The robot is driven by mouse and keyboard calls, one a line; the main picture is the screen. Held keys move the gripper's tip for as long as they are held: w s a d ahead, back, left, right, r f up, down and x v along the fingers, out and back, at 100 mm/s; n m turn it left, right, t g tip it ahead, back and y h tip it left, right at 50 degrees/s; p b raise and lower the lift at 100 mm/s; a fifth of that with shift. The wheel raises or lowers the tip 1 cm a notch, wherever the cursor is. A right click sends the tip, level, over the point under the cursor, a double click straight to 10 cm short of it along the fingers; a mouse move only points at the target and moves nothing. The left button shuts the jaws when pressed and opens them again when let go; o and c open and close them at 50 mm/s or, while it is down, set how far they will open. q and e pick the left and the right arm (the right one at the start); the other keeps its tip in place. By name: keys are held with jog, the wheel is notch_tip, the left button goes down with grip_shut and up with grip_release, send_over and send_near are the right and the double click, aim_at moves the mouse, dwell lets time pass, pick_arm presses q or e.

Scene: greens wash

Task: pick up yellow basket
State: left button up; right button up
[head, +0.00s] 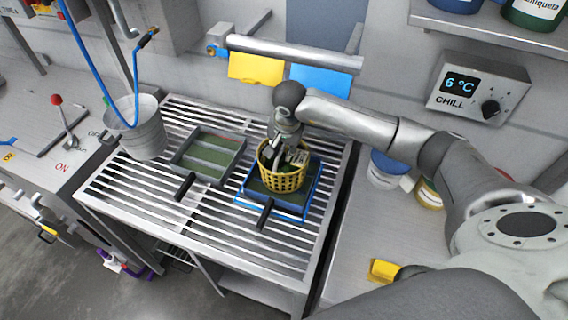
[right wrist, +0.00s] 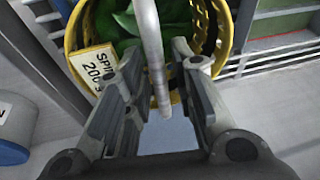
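The yellow basket (head: 283,178) stands upright on a blue-edged tray (head: 318,184) on the slatted rack. It holds green leaves and a label, and its lattice rim (right wrist: 77,38) fills the top of the right wrist view. A grey handle (right wrist: 150,45) arches over it. My right gripper (head: 277,150) is low over the basket. In the right wrist view the right gripper (right wrist: 158,88) has its fingers apart, with the handle between them and gaps showing on both sides. My left gripper is not in view.
A tray with green strips (head: 208,155) lies left of the basket. A metal bucket (head: 142,128) with a blue hose stands further left. A rail with yellow (head: 256,68) and blue (head: 320,80) cards runs behind. Tubs (head: 385,172) stand to the right.

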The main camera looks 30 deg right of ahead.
grip_shut()
jog(key=shift+r, duration=0.15)
dwell(0.5)
